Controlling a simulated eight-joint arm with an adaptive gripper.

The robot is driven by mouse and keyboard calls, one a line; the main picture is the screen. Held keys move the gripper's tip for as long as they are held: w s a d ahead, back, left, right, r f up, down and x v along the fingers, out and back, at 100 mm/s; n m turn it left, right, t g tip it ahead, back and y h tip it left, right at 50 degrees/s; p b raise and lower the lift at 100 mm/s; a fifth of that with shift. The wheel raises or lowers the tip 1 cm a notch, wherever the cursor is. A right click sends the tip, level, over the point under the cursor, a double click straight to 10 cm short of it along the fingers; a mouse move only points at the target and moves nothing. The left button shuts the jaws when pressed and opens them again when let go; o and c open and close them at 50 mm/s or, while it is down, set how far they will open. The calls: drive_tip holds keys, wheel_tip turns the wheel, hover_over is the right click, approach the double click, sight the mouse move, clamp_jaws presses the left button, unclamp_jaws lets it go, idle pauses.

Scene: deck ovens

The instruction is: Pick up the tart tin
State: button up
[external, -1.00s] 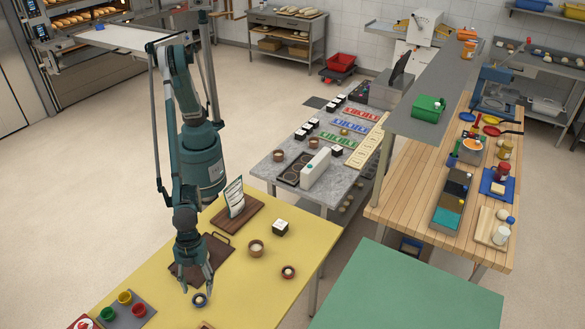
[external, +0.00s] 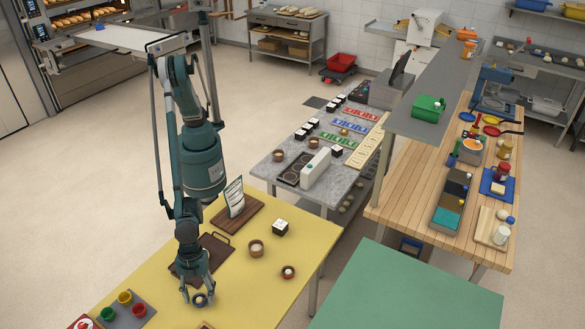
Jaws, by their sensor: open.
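A small round dish with a dark blue rim and a pale centre (external: 199,300) sits on the yellow table (external: 255,304) near its front; it looks like the tart tin, though it is too small to be sure. My gripper (external: 199,295) points down over it, open, with its fingers spread on either side of the dish. I cannot tell whether the fingers touch it. A similar small dark red dish with a pale centre (external: 288,272) stands apart to the right.
A tan round pot (external: 256,249) and a black-and-white box (external: 280,228) stand farther back. A grey tray with coloured cups (external: 128,316) is at left.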

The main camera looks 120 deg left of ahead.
sight(201, 301)
idle(0.3)
drive_tip(key=c, duration=1)
wheel_tip(201, 301, up, 10)
drive_tip(key=shift+p, duration=0.35)
idle(0.5)
